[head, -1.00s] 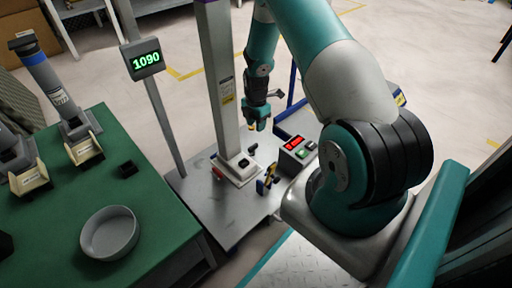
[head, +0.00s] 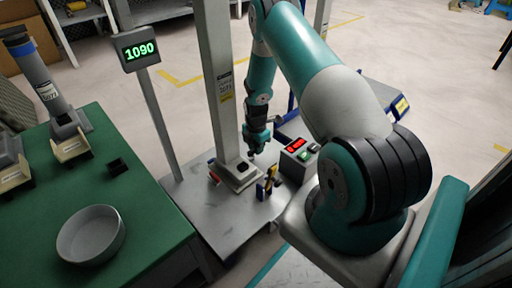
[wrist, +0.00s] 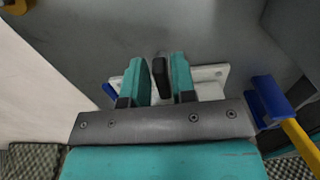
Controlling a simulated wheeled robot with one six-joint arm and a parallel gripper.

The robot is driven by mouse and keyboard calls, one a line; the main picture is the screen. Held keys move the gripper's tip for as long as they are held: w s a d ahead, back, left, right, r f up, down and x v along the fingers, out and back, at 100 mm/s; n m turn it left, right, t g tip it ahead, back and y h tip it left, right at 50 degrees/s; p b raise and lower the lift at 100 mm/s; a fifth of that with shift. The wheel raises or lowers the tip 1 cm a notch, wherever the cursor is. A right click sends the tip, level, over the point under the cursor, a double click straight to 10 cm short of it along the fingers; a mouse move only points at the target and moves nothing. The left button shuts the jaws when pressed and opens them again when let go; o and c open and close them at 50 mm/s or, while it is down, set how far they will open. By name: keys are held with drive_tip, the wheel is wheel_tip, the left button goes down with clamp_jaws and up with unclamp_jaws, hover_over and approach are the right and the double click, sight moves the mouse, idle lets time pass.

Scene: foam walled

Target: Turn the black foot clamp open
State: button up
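The black foot clamp (wrist: 161,75) shows in the wrist view as a dark upright lever between my two teal fingers. It stands over a white base plate (wrist: 209,88). My gripper (wrist: 159,79) is open, with one finger on each side of the lever; the lever looks nearer the right finger, and I cannot tell whether they touch. In the head view my gripper (head: 258,143) hangs just above and right of the column's pale foot plate (head: 236,181). A small black part (head: 242,168) shows on that plate.
A grey column (head: 222,90) rises from the foot plate. Yellow-and-black (head: 269,182) and red (head: 213,177) parts sit nearby on the metal platform. A control box (head: 297,151) with a red display stands right. A blue part with a yellow handle (wrist: 300,143) is at the wrist view's right.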

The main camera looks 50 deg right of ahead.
clamp_jaws()
drive_tip(key=shift+r+m+p, duration=0.15)
drive_tip(key=shift+m+p, duration=0.15)
drive_tip(key=shift+p, duration=0.15)
drive_tip(key=m+p, duration=0.2)
drive_tip(key=p, duration=0.1)
drive_tip(key=shift+s+r+m, duration=0.1)
drive_tip(key=shift+s+m, duration=0.15)
drive_tip(key=shift+m, duration=0.05)
drive_tip(key=m+p, duration=0.2)
drive_tip(key=m, duration=0.1)
drive_tip(key=m+p, duration=0.1)
drive_tip(key=shift+s+a+m+p, duration=0.25)
drive_tip(key=shift+s+m+p, duration=0.05)
drive_tip(key=m+p, duration=0.2)
drive_tip(key=m, duration=0.3)
drive_tip(key=shift+s+a+p, duration=0.25)
drive_tip(key=shift+a+p, duration=0.1)
drive_tip(key=shift+p, duration=0.05)
drive_tip(key=m, duration=0.1)
drive_tip(key=m+p, duration=0.1)
drive_tip(key=m, duration=0.3)
drive_tip(key=shift+a+f, duration=0.2)
drive_tip(key=shift+a, duration=0.1)
drive_tip(key=shift+p, duration=0.3)
drive_tip(key=shift+s, duration=0.1)
